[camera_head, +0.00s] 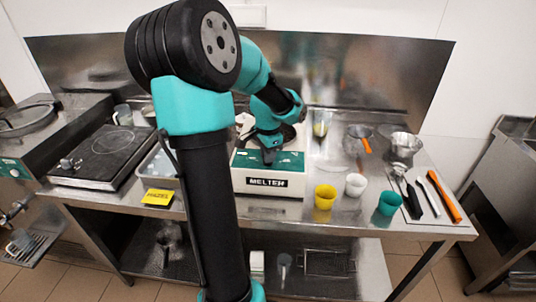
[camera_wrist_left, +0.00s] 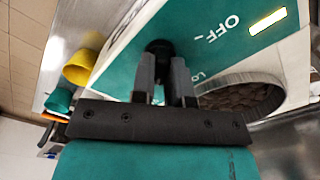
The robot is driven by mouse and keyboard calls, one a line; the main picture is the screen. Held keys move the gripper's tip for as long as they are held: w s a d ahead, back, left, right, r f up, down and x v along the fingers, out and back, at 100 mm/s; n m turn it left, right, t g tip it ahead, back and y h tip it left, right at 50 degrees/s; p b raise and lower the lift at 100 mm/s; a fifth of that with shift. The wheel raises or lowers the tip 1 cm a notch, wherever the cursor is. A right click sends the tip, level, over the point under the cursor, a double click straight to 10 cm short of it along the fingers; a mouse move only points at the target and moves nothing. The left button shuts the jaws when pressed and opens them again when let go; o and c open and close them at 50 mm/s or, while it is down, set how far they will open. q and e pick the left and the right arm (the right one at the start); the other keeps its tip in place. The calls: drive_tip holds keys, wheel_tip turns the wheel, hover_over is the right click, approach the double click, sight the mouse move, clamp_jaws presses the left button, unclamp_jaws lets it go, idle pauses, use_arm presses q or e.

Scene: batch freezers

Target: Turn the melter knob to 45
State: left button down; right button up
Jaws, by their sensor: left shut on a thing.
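The melter (camera_head: 240,183) is a white box with a green panel on the steel table, labelled MELTER at the front. My left gripper (camera_head: 268,158) reaches down onto its green panel and hides the knob in the head view. In the left wrist view the black knob (camera_wrist_left: 158,46) sits on the green panel (camera_wrist_left: 120,72), between the fingertips of my left gripper (camera_wrist_left: 163,62), which is shut on it. The panel shows OFF and part of another marking. The knob's pointer is hidden, so its setting cannot be read. My right gripper is not in view.
Yellow (camera_head: 324,197), white (camera_head: 355,185) and teal (camera_head: 389,203) cups stand right of the melter. A round pan with brown contents (camera_wrist_left: 240,98) sits beside the panel. A yellow label (camera_head: 157,197) and a hot plate (camera_head: 105,150) are on the left. Utensils (camera_head: 440,196) lie far right.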

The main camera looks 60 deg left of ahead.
use_arm(q)
drive_tip(key=shift+m, duration=1.3)
drive_tip(key=c, duration=1.1)
unclamp_jaws()
drive_tip(key=shift+r, duration=0.1)
wheel_tip(320, 180, up, 17)
drive_tip(key=shift+r, duration=0.1)
